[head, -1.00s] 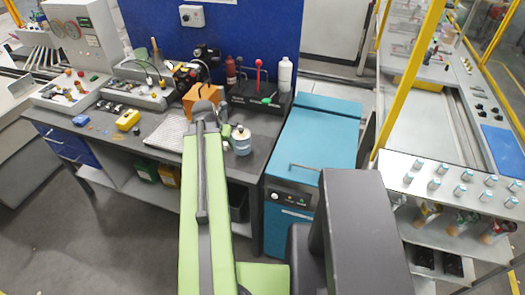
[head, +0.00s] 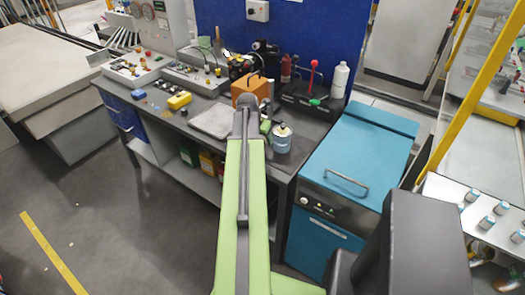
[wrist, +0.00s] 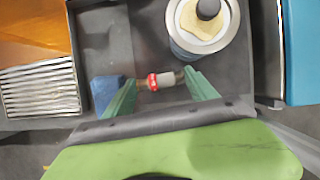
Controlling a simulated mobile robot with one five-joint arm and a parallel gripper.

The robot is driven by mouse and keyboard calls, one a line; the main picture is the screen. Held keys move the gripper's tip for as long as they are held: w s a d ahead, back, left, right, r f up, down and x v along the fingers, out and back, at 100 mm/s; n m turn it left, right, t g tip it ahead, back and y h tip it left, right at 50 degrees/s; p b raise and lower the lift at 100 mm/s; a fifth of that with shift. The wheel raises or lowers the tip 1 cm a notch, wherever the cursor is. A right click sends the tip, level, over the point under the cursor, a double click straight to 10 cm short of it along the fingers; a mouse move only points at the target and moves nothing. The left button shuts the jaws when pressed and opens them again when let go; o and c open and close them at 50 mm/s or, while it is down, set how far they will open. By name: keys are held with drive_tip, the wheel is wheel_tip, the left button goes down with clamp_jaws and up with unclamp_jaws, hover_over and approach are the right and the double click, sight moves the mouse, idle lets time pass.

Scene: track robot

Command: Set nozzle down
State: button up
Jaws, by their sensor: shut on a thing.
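My gripper (wrist: 158,80) is shut on the nozzle (wrist: 163,82), a small white piece with a red band and a brownish end. The nozzle lies across between the two green fingers, above the dark bench top (wrist: 232,75). In the head view, my arm hides the nozzle and most of the gripper, which is over the front part of the bench. A round white-and-blue pot (wrist: 205,40) with a dark knob stands just beyond the right finger. It also shows in the head view (head: 282,142). A blue piece (wrist: 104,92) shows beside the left finger.
A teal cabinet (head: 350,170) adjoins the bench on the right. Bare bench shows around the pot.

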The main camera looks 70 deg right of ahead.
drive_tip(key=shift+w+d+f, duration=0.2)
drive_tip(key=shift+w+d, duration=0.05)
drive_tip(key=shift+w, duration=0.15)
wheel_tip(320, 180, down, 4)
drive_tip(key=b, duration=0.4)
drive_tip(key=shift+f, duration=0.2)
drive_tip(key=shift+r, duration=0.2)
drive_tip(key=shift+f, duration=0.1)
drive_tip(key=o, duration=1.6)
